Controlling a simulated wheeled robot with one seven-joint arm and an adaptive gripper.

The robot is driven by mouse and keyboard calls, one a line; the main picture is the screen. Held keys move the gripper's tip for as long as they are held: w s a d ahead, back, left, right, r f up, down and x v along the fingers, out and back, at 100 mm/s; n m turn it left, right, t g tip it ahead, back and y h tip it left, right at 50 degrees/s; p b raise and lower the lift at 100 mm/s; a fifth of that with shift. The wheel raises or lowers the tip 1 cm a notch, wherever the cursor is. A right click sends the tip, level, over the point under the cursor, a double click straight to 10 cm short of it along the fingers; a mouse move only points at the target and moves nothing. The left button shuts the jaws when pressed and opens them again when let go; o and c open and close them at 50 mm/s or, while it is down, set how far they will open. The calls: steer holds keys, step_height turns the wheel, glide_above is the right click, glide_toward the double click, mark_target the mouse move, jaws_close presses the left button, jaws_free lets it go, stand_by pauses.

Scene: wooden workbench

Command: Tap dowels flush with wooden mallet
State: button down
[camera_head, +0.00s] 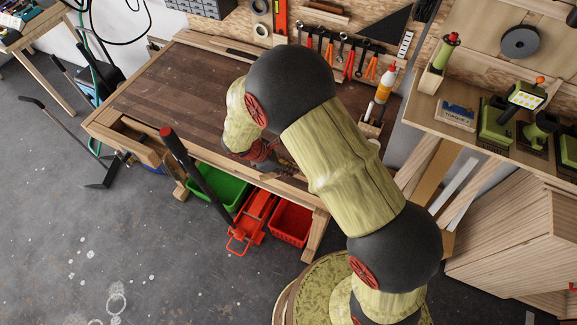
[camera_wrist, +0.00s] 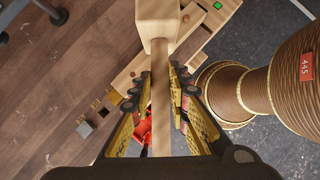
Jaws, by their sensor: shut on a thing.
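In the wrist view, my gripper (camera_wrist: 162,82) is shut on the handle (camera_wrist: 161,110) of a wooden mallet. The pale, blocky mallet head (camera_wrist: 170,20) shows beyond the fingertips at the top of the view. Below the mallet is the front edge of the wooden workbench, with a light strip (camera_wrist: 116,83) and small square holes. In the head view, my arm hides most of the gripper and mallet near the front edge of the dark workbench top (camera_head: 150,95).
A green bin (camera_head: 232,190), a red jack (camera_head: 257,212) and a red bin (camera_head: 290,222) stand below the bench front. A glue bottle (camera_head: 385,85) stands at the bench's right end. Tools hang along the back wall. The left bench top is clear.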

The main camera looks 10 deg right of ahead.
step_height(320, 180, down, 4)
steer(key=shift+r+b, duration=0.1)
steer(key=shift+b, duration=0.8)
step_height(320, 180, up, 4)
steer(key=p, duration=0.3)
